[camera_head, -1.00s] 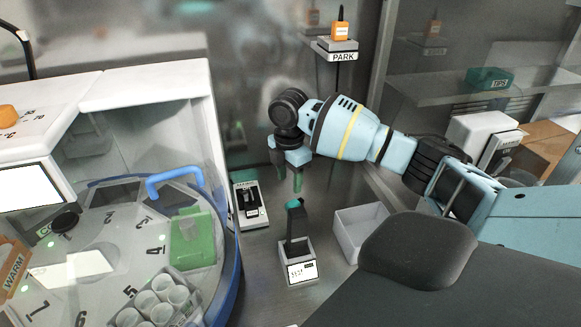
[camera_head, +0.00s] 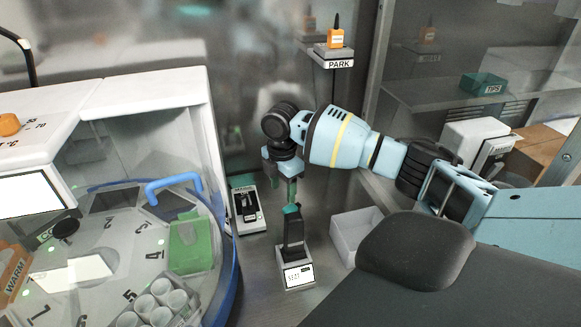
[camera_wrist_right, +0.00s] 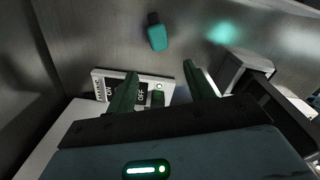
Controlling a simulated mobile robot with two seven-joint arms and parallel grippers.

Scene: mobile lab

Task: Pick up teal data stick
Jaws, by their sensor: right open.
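In the head view a black upright stick with a teal top (camera_head: 291,210) stands in a small white dock (camera_head: 297,275) with a display. My right gripper (camera_head: 287,196) is open, pointing down just above and slightly left of the teal top. From this angle I cannot tell whether they touch. The right wrist view shows its two dark green fingers (camera_wrist_right: 160,88) apart, with nothing held. Beyond them is a teal piece with a black end (camera_wrist_right: 157,36); I cannot tell if it is the same thing. My left gripper is not in view.
A white device with a black lever (camera_head: 246,208) stands left of the dock. An open white bin (camera_head: 345,240) is to the right. An orange block with an antenna (camera_head: 336,38) sits on the PARK shelf behind. A round machine with a blue handle (camera_head: 172,184) fills the left.

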